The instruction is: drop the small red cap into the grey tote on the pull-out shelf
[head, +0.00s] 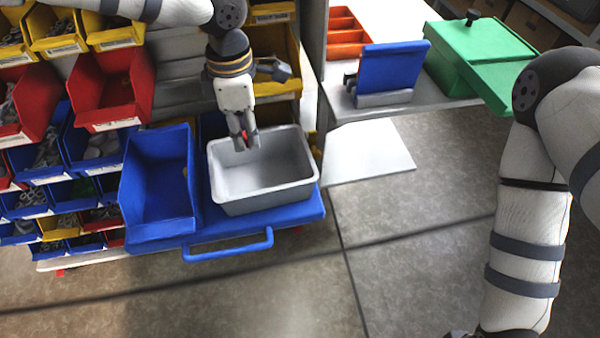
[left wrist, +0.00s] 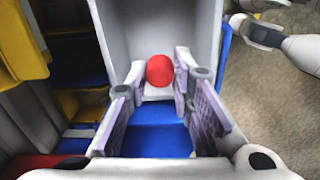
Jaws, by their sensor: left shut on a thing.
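The small red cap (left wrist: 160,70) is between the fingertips of my left gripper (left wrist: 160,78) in the left wrist view. That gripper is shut on it, with the two fingers on either side. In the head view my left gripper (head: 243,140) points down over the grey tote (head: 263,208), near its back-left part; a bit of red shows at its fingertips. The tote is open, looks empty, and stands on the blue pull-out shelf (head: 230,238). The tote wall also shows in the left wrist view (left wrist: 212,30). My right gripper is at most partly visible, its jaw state unclear.
A blue bin (head: 160,190) stands on the shelf left of the tote. Racks of red, yellow and blue bins, including a red bin (head: 110,92), rise behind and left. A green box (head: 485,50) and a blue panel (head: 393,66) are at the right. Floor in front is clear.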

